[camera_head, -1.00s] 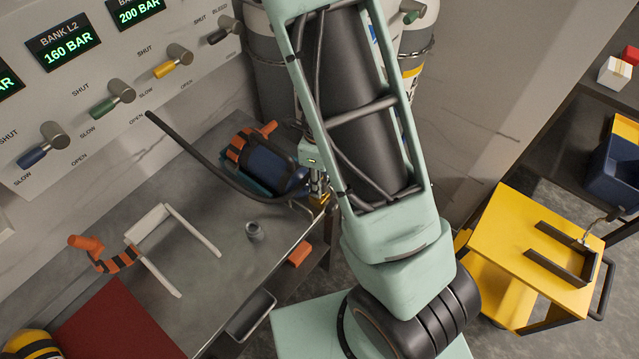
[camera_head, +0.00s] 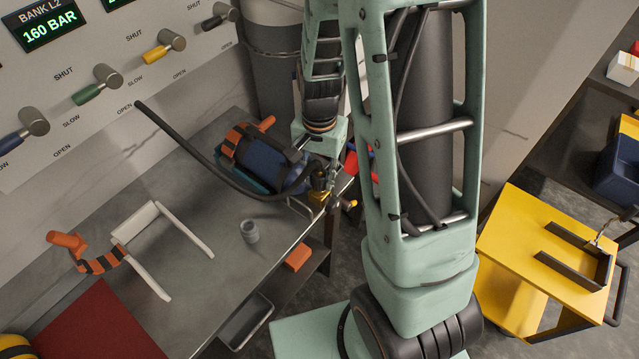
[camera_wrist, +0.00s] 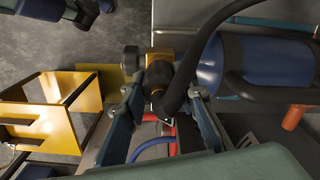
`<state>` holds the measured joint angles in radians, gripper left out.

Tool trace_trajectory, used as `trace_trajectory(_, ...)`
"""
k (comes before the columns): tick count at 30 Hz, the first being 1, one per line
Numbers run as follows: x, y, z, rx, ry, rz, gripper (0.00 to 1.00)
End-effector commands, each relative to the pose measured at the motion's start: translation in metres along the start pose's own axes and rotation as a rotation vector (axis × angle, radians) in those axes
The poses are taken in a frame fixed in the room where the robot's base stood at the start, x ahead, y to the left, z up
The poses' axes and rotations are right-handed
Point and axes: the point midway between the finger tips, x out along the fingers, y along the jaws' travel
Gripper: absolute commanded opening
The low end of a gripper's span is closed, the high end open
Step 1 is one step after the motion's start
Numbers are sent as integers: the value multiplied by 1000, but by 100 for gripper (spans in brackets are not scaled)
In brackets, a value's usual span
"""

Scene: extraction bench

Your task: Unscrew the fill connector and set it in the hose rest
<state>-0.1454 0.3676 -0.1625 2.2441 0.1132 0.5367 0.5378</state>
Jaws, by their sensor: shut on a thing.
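The blue cylinder (camera_head: 262,163) lies on the bench, and its valve end also shows in the wrist view (camera_wrist: 245,65). A brass valve body (camera_wrist: 165,55) sits at that end with a grey round knob beside it. The fill connector (camera_wrist: 158,82), dark with brass, is at the valve, with the black hose (camera_wrist: 190,75) curving from it. My gripper (camera_wrist: 163,105) is shut on the connector, one blue-grey finger on each side. In the head view my gripper (camera_head: 322,182) is at the valve end and partly hides it. Whether the thread is engaged is unclear.
A small grey cup-like fitting (camera_head: 250,231) and a white U-shaped frame (camera_head: 137,222) stand on the bench (camera_head: 205,275); which is the hose rest is unclear. A valve panel (camera_head: 90,55) stands behind. A yellow cart (camera_head: 505,250) is at right. The bench middle is mostly clear.

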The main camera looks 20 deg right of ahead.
Motion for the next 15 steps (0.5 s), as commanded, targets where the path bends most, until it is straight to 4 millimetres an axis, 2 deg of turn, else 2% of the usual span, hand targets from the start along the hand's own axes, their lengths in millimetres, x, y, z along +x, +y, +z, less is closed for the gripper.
trace_trajectory(15,0,0,0,-685,1,-1,0)
